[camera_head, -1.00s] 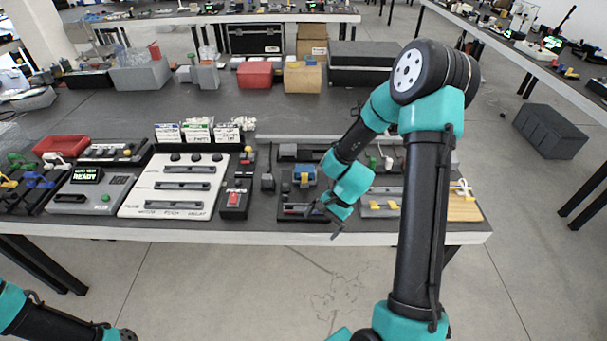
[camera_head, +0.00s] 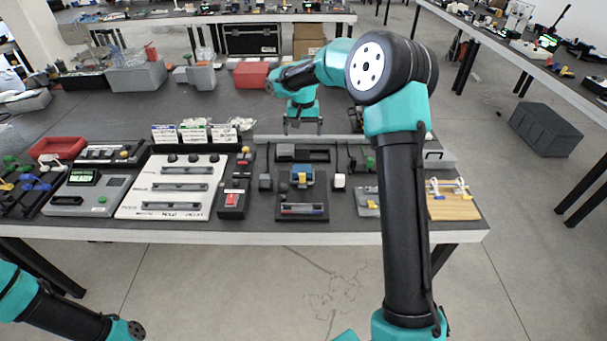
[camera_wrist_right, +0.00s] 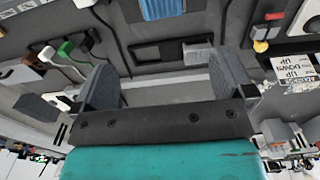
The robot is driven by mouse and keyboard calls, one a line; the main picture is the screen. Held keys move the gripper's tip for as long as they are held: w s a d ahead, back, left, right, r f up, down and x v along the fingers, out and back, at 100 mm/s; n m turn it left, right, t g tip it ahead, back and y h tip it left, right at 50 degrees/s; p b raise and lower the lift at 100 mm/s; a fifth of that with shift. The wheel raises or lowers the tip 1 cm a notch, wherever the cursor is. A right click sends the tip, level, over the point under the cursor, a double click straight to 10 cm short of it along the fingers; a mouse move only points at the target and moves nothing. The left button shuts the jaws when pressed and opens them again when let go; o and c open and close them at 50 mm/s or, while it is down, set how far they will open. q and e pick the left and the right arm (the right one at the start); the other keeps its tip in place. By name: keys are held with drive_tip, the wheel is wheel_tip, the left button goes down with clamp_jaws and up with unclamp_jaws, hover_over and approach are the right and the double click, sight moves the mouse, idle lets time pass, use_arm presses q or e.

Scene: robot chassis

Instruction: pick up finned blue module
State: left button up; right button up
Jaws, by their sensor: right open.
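The finned blue module (camera_head: 302,175) sits in a dark dock near the front of the table, with a yellow part at its front. In the right wrist view, a blue block that appears to be the module (camera_wrist_right: 161,8) is cut off by the top edge. My right gripper (camera_head: 303,130) is open and empty, pointing down behind the module and apart from it. Its two grey fingers spread wide in the right wrist view (camera_wrist_right: 170,80). My left gripper is out of view; only part of my left arm shows at the lower left.
A dark slotted block (camera_head: 303,154) lies between my right gripper and the module. A black box (camera_head: 265,182) and a white plug (camera_head: 339,181) flank the dock. A pale rail (camera_head: 350,139) runs behind. A white panel (camera_head: 170,187) stands to the left.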

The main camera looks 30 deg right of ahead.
hover_over(302, 169)
drive_tip(key=f, duration=1.2)
drive_tip(key=shift+d, duration=0.2)
drive_tip(key=shift+f, duration=0.15)
drive_tip(key=shift+f, duration=0.1)
wheel_tip(302, 169, down, 5)
drive_tip(key=shift+a, duration=0.1)
drive_tip(key=shift+c, duration=0.5)
drive_tip(key=c, duration=1)
drive_tip(key=shift+o, duration=0.2)
drive_tip(key=shift+w, duration=0.1)
